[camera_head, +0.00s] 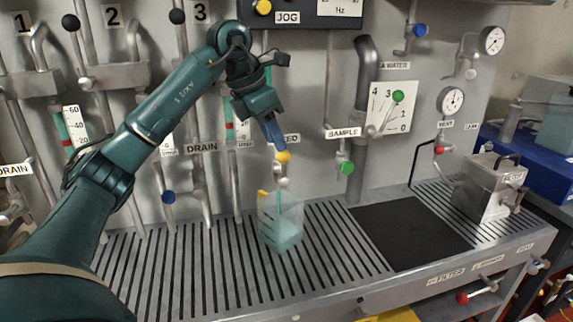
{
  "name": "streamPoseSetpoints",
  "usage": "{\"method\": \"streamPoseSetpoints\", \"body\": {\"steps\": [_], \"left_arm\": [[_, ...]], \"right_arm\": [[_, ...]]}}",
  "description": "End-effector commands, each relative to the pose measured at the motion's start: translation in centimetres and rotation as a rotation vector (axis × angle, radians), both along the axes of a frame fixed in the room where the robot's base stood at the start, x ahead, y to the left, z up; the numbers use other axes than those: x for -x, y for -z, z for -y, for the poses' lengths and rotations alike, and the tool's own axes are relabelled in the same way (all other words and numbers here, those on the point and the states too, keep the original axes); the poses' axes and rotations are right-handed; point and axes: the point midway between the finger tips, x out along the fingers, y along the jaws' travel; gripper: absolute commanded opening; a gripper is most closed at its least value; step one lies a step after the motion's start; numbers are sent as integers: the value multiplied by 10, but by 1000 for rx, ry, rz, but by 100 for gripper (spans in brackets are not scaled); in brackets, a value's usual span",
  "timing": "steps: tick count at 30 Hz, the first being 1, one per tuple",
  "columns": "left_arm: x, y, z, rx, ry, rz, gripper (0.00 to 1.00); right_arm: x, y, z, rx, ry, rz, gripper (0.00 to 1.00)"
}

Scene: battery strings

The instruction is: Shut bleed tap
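The bleed tap (283,156) has a yellow knob and sits at the wall beside a label partly hidden by my gripper, with "EED" readable. A pale fitting hangs below it, over a clear beaker (281,230) holding pale teal liquid. A thin teal line runs from the spout down into the beaker. My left gripper (277,146) points down with its blue fingers at the yellow knob. They overlap the knob in view; I cannot tell whether they touch it or how far apart they are. My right gripper is not in view.
The beaker stands on a slotted metal drain deck (335,235) with a black mat (410,232) to the right. A green sample tap (347,168), a blue drain tap (168,197) and a grey pipe (362,120) flank the bleed tap. A metal filter box (487,187) stands far right.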

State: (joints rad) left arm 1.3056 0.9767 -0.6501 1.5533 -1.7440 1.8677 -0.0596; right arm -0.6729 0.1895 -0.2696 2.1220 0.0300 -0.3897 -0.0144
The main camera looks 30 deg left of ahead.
Motion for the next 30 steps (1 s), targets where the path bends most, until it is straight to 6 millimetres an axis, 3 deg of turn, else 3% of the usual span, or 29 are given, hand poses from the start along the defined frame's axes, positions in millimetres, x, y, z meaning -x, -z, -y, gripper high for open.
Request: {"method": "streamPoseSetpoints", "body": {"steps": [6, 12, 24, 30], "left_arm": [[-15, 43, 10, 1, 3, -3, 32], [-24, 65, 14, 1, 2, -1, 32], [-26, 73, 16, 1, 2, 2, 32], [-26, 72, 16, 2, 3, 1, 16]], "right_arm": [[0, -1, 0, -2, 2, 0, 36], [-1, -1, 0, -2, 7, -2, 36], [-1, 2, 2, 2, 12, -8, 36], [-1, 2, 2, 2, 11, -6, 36]]}}
